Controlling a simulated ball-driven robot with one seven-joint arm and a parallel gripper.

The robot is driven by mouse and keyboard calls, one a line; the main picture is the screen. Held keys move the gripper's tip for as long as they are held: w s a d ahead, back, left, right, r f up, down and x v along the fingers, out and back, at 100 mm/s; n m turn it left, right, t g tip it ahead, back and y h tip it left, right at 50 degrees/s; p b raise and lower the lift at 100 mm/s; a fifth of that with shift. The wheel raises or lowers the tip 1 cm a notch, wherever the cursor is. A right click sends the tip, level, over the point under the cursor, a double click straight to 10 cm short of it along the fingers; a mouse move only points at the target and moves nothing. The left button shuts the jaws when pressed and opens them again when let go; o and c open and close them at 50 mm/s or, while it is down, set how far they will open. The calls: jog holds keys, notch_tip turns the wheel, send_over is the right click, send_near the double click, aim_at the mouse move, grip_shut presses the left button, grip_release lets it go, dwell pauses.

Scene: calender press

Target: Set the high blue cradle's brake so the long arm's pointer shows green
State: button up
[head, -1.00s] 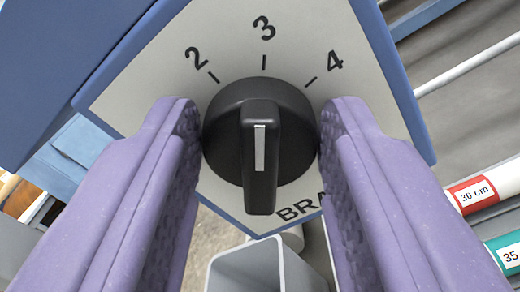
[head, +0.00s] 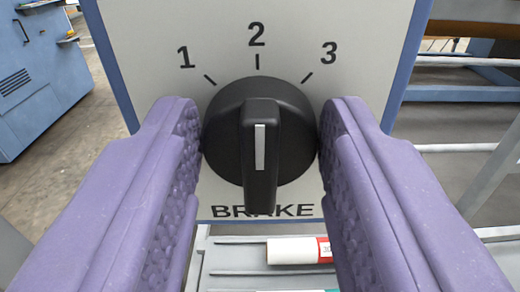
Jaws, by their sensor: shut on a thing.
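The black brake knob (head: 260,190) sits on a pale panel (head: 145,75) with blue edges, in the middle of the head view. The panel is marked 1, 2 and 3 above the knob and BRAKE below it. The knob's white line is upright, in line with the 2 mark. My gripper (head: 260,135) has its two purple fingers on the left and right sides of the knob and is shut on it. The long arm and its pointer are not in view. The cradle itself is mostly hidden behind the panel.
A blue cabinet (head: 38,80) stands on the floor at the far left. A white roll with a red label (head: 324,250) lies on a grey rack below the panel. Pale rails and a blue beam (head: 465,92) cross at the right.

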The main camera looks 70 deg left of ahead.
jog(key=shift+f, duration=0.1)
dwell(0.4)
jog(key=o, duration=1)
